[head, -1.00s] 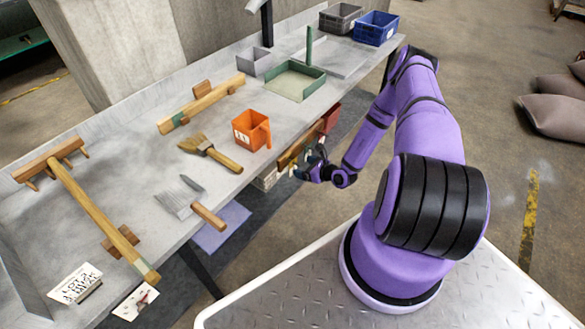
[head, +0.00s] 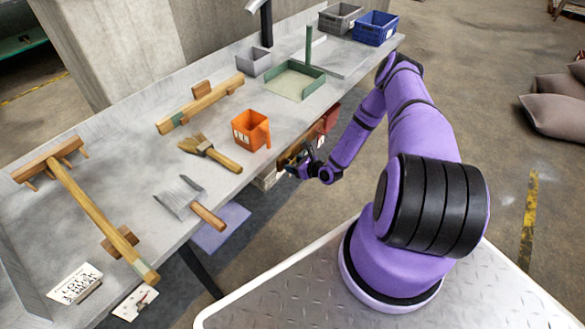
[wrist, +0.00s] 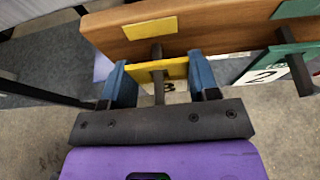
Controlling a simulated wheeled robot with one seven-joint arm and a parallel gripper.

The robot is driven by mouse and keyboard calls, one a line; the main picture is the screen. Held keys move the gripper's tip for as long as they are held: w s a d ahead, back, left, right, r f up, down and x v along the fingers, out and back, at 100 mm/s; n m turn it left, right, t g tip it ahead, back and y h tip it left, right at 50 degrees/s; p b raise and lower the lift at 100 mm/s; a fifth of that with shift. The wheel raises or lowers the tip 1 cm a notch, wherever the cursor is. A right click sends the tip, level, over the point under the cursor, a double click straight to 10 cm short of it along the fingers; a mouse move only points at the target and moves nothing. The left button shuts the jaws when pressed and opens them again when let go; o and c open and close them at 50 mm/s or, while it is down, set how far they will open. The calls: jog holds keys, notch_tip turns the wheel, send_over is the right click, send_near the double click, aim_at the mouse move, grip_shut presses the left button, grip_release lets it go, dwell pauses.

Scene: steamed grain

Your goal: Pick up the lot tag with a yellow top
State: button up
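The lot tag with a yellow top (wrist: 177,69) hangs on a dark peg of a wooden rail in the wrist view. Its lower part is mostly hidden behind my gripper's body, with a bit of pale face and a dark mark showing. My gripper (wrist: 161,75) is open, one blue finger on each side of the tag's yellow top. I cannot tell whether either finger touches it. In the head view my gripper (head: 303,168) is by the bench's front edge, and the tag cannot be made out there.
The wooden rail (wrist: 215,25) carries a yellow patch above this peg. A green-topped tag (wrist: 265,72) hangs on another peg to the right. In the head view an orange container (head: 248,130), a brush (head: 212,152) and a scraper (head: 190,203) lie on the grey bench (head: 150,108).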

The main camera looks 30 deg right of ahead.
jog(key=shift+c, duration=0.6)
jog(key=shift+r, duration=0.1)
